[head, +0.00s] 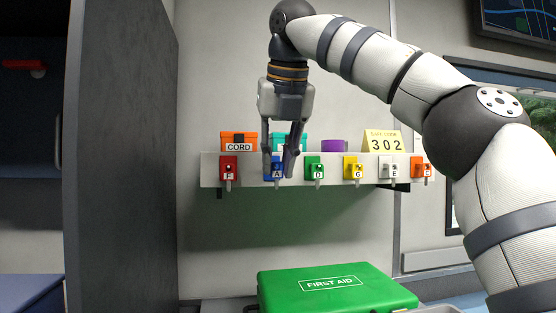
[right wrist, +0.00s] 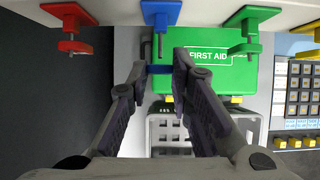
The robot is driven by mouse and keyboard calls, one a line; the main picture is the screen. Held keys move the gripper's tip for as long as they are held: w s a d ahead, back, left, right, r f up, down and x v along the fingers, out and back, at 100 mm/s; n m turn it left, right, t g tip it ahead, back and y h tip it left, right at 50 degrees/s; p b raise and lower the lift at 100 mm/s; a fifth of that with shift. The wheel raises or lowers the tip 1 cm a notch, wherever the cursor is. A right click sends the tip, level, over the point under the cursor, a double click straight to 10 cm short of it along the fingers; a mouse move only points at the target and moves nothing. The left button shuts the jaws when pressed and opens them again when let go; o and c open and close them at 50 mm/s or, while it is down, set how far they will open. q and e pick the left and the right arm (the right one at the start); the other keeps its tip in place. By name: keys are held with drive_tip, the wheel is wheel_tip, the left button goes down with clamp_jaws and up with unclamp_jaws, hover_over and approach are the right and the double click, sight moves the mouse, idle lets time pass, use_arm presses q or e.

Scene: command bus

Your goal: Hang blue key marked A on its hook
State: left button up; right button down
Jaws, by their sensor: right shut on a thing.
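In the head view my right gripper (head: 285,168) points down in front of the wall rack, at the blue hook plate marked A (head: 276,170). In the right wrist view its fingertips (right wrist: 158,70) are shut on the blue key (right wrist: 160,69), seen as a thin blue bar between them. The blue hook plate (right wrist: 160,13) stands just above it in that picture, with its thin peg pointing toward the key. A small gap shows between peg and key there; contact is hard to judge. The fingers partly hide the plate in the head view. My left gripper is not in view.
The rack (head: 207,169) also bears red F (head: 229,164), green D (head: 315,167), yellow G, white E and orange hooks. An orange CORD box (head: 239,141) and a yellow 302 sign (head: 384,141) stand on top. A green first aid case (head: 335,287) lies below.

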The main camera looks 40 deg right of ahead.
drive_tip(key=shift+w+d, duration=0.35)
drive_tip(key=shift+w, duration=0.3)
idle(1.4)
drive_tip(key=shift+w+d, duration=0.2)
drive_tip(key=shift+w, duration=0.15)
drive_tip(key=shift+f, duration=0.15)
drive_tip(key=c, duration=1.4)
unclamp_jaws()
drive_tip(key=shift+o, duration=0.2)
drive_tip(key=shift+v, duration=1.3)
drive_tip(key=shift+w, duration=0.15)
